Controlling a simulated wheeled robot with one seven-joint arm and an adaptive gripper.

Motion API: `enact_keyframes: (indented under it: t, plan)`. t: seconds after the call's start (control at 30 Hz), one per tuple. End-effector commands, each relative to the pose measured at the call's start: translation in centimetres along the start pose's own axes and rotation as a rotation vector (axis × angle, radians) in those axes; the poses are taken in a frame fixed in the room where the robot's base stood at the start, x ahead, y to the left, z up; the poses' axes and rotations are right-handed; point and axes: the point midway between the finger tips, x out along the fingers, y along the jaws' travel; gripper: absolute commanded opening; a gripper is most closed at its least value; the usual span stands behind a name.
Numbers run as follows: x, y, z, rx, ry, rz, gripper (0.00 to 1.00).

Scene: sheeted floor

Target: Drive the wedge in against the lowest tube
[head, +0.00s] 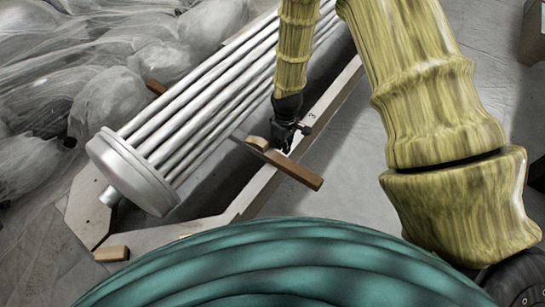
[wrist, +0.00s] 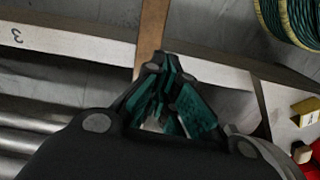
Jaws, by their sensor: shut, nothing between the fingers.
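The silver tube bundle (head: 215,95) lies slantwise in a pale cradle, with a round end cap (head: 135,170) at its near end. Some tubes show in the wrist view (wrist: 25,125). A brown wooden bar (head: 295,170), perhaps the wedge, lies across the cradle rail below my gripper (head: 283,149); it shows as a strip in the wrist view (wrist: 152,28).
The cradle rail (head: 320,110) carries a "3". Sheeted heaps (head: 115,100) stand left.

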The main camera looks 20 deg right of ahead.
Motion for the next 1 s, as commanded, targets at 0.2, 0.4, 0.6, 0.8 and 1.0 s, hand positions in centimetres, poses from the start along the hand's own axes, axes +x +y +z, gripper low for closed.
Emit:
enact_keyframes:
  t: [0.2, 0.4, 0.6, 0.8, 1.0]
  plan:
    - [-0.1, 1.4, -2.0, -0.050, -0.006, 0.010, 0.00]
    - [1.3, 1.6, -2.0, -0.055, -0.008, 0.010, 0.00]
    - [4.5, 1.6, -1.9, -0.055, -0.010, 0.009, 0.00]
    - [7.8, 1.6, -1.9, -0.054, -0.009, 0.010, 0.00]
    - [9.8, 1.6, -3.1, -0.055, -0.005, 0.012, 0.00]
